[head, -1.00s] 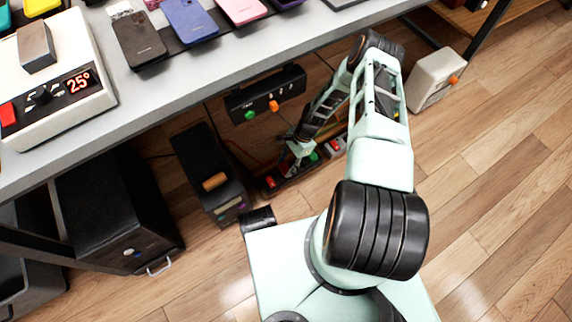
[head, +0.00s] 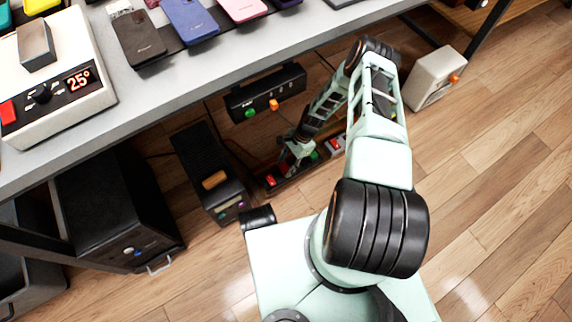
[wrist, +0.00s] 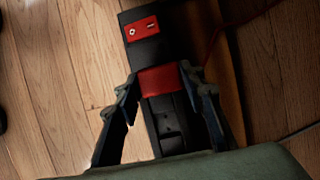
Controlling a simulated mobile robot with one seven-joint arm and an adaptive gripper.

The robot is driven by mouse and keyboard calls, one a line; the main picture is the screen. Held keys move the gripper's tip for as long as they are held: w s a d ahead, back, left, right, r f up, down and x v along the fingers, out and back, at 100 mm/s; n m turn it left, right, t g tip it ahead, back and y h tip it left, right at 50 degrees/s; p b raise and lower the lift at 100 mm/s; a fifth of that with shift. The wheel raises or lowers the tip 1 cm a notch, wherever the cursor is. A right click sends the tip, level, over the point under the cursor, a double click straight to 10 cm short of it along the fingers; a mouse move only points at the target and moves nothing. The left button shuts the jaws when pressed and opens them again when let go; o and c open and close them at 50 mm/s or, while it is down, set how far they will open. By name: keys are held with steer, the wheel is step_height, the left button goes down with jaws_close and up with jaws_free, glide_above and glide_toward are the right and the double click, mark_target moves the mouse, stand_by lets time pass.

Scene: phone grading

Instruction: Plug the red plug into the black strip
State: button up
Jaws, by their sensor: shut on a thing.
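The black strip (wrist: 168,127) runs lengthwise under my gripper in the wrist view, with a red switch (wrist: 141,29) at its far end and dark sockets at its near end. The red plug (wrist: 160,80) sits between my fingertips, lined up over the strip's middle. I cannot tell whether it is pushed fully in or just above the strip. My gripper (wrist: 158,82) is shut on the red plug, one finger on each side. In the head view the strip (head: 287,185) lies on the floor under the table, and my gripper partly hides it.
The grey table (head: 225,65) overhangs the work area. A black box with green and orange plugs (head: 266,93) is mounted beneath its edge. A black unit (head: 207,170) stands left of the strip, and a white box (head: 434,78) stands to the right. A red cable (wrist: 228,28) runs beside the strip.

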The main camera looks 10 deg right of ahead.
steer(key=shift+f, duration=0.15)
steer(key=o, duration=1.3)
steer(key=v, duration=1.2)
